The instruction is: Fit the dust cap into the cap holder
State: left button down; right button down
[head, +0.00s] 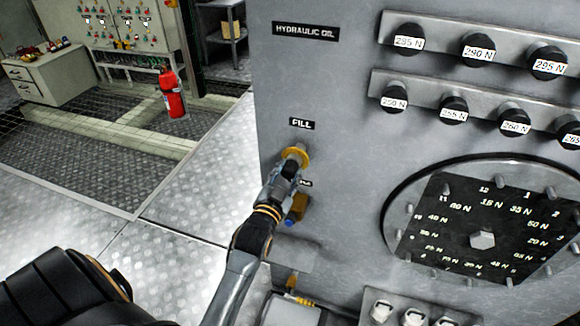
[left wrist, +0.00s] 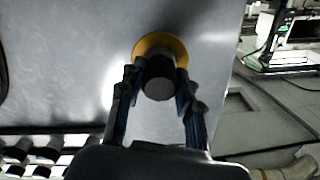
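The dark, round dust cap (left wrist: 158,84) is between the fingertips of my left gripper (left wrist: 157,82) in the left wrist view, and they appear to touch it on both sides. Right behind the cap is a yellow ring fitting (left wrist: 167,43) on the grey panel. In the head view my left gripper (head: 288,173) is at this yellow ring (head: 297,154), just below the FILL label (head: 301,124), and hides most of the cap. I cannot tell whether the cap sits in the ring or just in front of it, nor which part is the cap holder. My right gripper is not in view.
A brown-yellow fitting with a blue tip (head: 297,209) juts out just below my left gripper. Black knobs with force labels (head: 407,40) line the panel's upper right. A round dial plate (head: 470,235) is at right. The floor left of the panel is open; a red extinguisher (head: 173,94) stands farther back.

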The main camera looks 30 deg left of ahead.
pick_arm(q)
jog(key=shift+p+v, duration=0.55)
jog(key=shift+v, duration=0.45)
jog(key=shift+d, duration=0.1)
jog(key=shift+s+d, duration=0.1)
jog(key=shift+s, duration=0.45)
jog(key=shift+s+p, duration=0.2)
jog(key=shift+p, duration=0.15)
jog(key=shift+p+v, duration=0.35)
jog(key=shift+v, duration=0.4)
jog(key=shift+p+v, duration=0.4)
jog(key=shift+v, duration=0.9)
